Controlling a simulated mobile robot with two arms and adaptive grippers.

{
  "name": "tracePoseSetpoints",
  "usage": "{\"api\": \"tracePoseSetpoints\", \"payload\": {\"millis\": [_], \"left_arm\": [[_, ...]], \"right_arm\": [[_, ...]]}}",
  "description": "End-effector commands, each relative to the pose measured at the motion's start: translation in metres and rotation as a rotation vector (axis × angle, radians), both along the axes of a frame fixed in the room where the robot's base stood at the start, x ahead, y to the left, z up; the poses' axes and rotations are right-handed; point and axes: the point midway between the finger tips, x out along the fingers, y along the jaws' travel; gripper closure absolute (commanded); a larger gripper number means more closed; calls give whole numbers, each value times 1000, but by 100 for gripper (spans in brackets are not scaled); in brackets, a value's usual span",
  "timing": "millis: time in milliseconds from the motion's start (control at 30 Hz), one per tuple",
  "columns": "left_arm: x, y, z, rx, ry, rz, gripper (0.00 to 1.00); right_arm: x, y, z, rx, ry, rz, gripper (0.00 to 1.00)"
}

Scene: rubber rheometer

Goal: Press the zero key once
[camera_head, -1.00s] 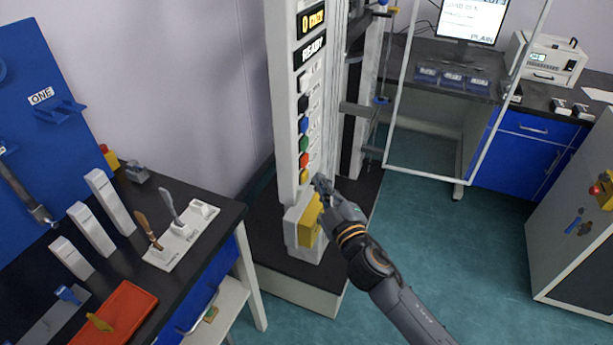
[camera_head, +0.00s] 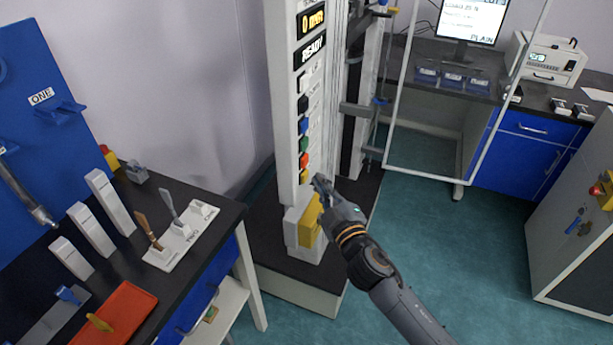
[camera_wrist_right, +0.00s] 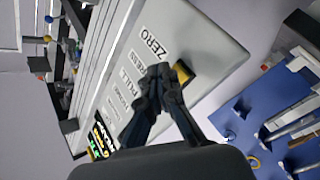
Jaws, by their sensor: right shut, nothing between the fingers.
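The zero key is a yellow key (camera_head: 303,176) at the bottom of the key column on the tall white panel (camera_head: 286,130). In the right wrist view the yellow key (camera_wrist_right: 184,73) sits beside the printed ZERO label. My right gripper (camera_head: 318,183) is shut and empty, with its fingertips close to the right of the yellow key. In the right wrist view the fingertips (camera_wrist_right: 168,75) overlap the key's near side and partly hide it; I cannot tell whether they touch. My left gripper is not in view.
Red (camera_head: 304,160), green (camera_head: 304,144) and blue (camera_head: 303,125) keys sit above the yellow one. A yellow block (camera_head: 310,222) stands just below my gripper at the machine's base. A dark bench (camera_head: 215,228) with tools is at left.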

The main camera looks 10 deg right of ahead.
Motion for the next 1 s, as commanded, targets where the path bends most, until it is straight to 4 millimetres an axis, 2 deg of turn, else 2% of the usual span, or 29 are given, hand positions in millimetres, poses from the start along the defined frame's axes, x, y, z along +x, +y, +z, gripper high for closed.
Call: {"api": "tracePoseSetpoints", "payload": {"millis": [1000], "left_arm": [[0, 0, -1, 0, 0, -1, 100]], "right_arm": [[5, 7, 0, 0, 0, 0, 100]]}}
